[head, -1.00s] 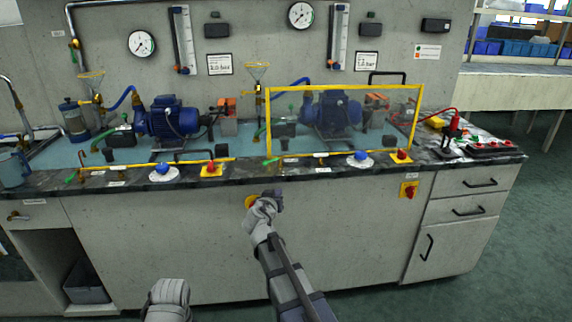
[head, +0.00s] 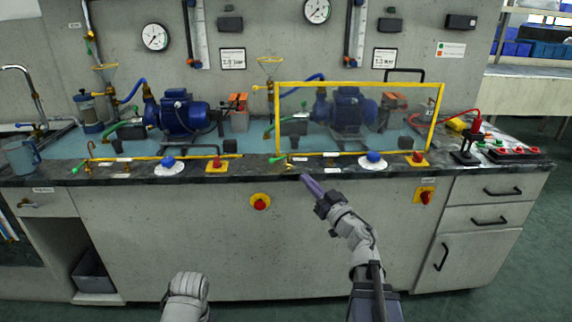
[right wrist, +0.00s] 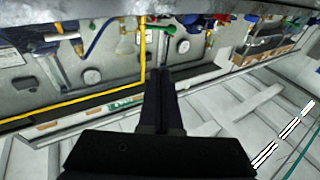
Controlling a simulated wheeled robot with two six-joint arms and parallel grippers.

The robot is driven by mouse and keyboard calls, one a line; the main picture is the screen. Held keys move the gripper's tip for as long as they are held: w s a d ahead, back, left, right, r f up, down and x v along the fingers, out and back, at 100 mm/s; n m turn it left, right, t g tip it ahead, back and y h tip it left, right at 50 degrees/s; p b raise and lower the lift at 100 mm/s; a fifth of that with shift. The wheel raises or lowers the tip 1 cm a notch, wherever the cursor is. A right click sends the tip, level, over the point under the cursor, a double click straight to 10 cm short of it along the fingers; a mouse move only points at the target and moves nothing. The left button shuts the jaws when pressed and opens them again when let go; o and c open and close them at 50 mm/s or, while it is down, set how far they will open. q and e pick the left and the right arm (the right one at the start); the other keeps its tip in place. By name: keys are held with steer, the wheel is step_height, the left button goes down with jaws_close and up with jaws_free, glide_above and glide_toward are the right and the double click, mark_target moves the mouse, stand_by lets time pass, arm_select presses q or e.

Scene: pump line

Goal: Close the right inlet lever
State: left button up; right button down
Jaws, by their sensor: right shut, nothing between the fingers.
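The right inlet lever, as far as I can tell, is the small green handle (head: 277,160) at the left end of the yellow front pipe of the right pump station, near the counter's front edge. A green handle (right wrist: 168,29) also shows at the top of the right wrist view, beyond my fingers. My right gripper (head: 306,179) is shut and empty, just in front of the counter edge, below and right of the green handle and apart from it in the picture. In the right wrist view its dark fingers (right wrist: 161,75) lie together. Of my left arm only a grey link shows.
A yellow-framed clear guard (head: 355,84) stands before the right pump (head: 347,108). A blue knob (head: 374,157) and a red knob (head: 417,157) sit along the same edge. A red-and-yellow switch (head: 260,202) is on the cabinet front. A similar green handle (head: 77,168) is at the left station.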

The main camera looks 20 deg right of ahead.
step_height(320, 180, up, 2)
steer(key=p, duration=0.2)
glide_above(284, 174)
steer(key=r+v, duration=0.1)
steer(key=v, duration=0.2)
arm_select(q)
steer(key=shift+f+b, duration=0.15)
steer(key=shift+b, duration=1)
arm_select(e)
steer(key=shift+w+a+f, duration=0.15)
steer(key=shift+w+f, duration=0.55)
steer(key=shift+w, duration=0.1)
steer(key=shift+w+a+f, duration=0.15)
steer(key=shift+w+f, duration=0.5)
steer(key=shift+w, duration=0.15)
arm_select(q)
steer(key=shift+d, duration=0.1)
arm_select(e)
steer(key=shift+a, duration=0.15)
